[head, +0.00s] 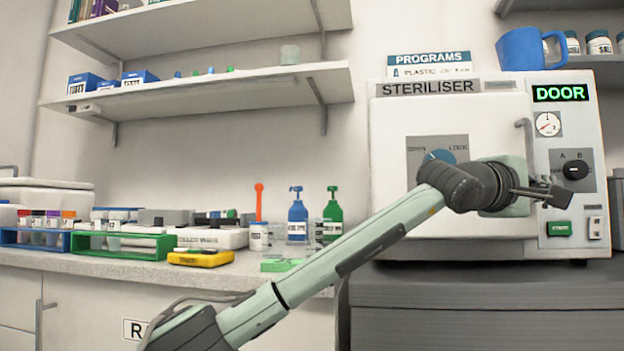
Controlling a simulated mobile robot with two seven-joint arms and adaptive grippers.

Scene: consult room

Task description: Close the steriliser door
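The white steriliser (394,180) stands on a dark grey cabinet at the right. Its door (470,115) looks flat against the front or nearly so; I cannot tell whether a gap remains. The door has a grey panel with a blue knob (441,157), partly behind my arm, and a grey handle (525,128) at its right edge. The display (560,93) reads DOOR in green. My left gripper (556,194) is in front of the door's lower right edge, near the control column. Its fingers are seen edge-on, and contact is unclear. My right gripper is not in view.
A blue mug (521,49) and a PROGRAMS sign (429,64) are on top of the steriliser. The counter (120,264) at left holds tube racks, a yellow box (201,258), and blue (297,219) and green (333,217) bottles. Shelves hang above.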

